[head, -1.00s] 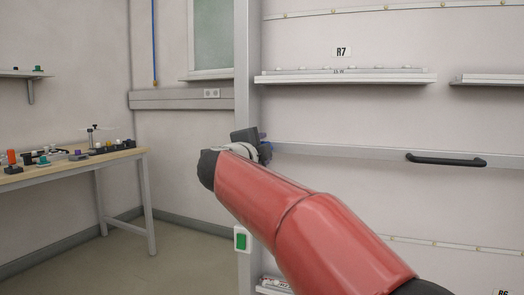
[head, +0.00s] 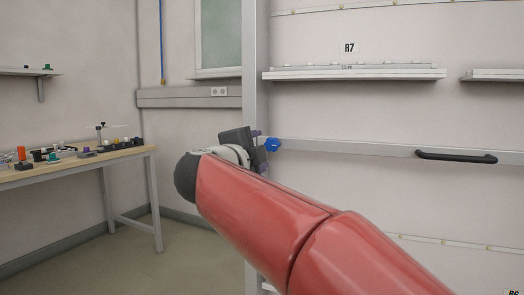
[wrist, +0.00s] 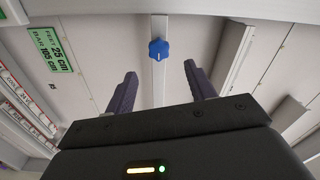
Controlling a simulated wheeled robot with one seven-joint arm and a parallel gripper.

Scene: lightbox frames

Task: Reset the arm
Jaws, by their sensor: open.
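My gripper (wrist: 158,88) is open and empty in the wrist view, with its two dark purple fingers spread apart. A blue knob (wrist: 159,51) on a pale rail shows beyond the fingertips, between the two fingers and apart from them. In the head view my gripper (head: 262,145) is at the end of my red arm, close to the grey upright post. My arm hides part of the wall and floor below.
A wall rail carries a black handle (head: 456,156) at the right. A shelf (head: 355,75) sits under the R7 label. A workbench (head: 80,166) with several small items stands at the left, with open floor (head: 150,262) before it. A green sign (wrist: 52,50) shows in the wrist view.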

